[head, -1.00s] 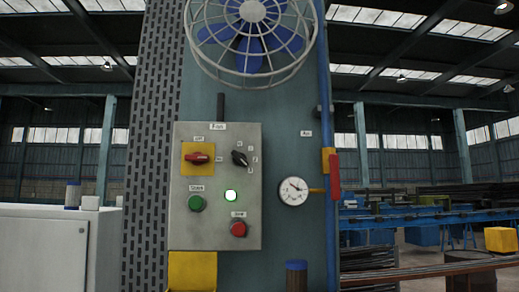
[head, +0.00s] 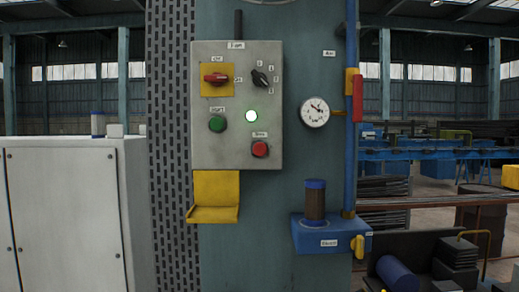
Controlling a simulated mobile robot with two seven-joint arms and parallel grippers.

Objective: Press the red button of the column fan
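The fan's control box (head: 237,143) is a grey panel on the column (head: 283,212), left of the picture's middle. Its red button (head: 260,149) sits at the lower right of the panel under a small label. A green button (head: 217,124) is to its left, and a lit green-white lamp (head: 251,116) is just above it. A red rotary switch (head: 215,78) on a yellow plate and a black selector knob (head: 261,78) are higher on the panel. Only the fan's lowest rim shows at the top edge.
A yellow bracket (head: 214,191) juts out below the panel. To its right are a gauge (head: 315,112), a blue pipe with a red lever (head: 358,98), and a blue box (head: 331,234) with a yellow valve handle. A white cabinet (head: 70,215) stands at left.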

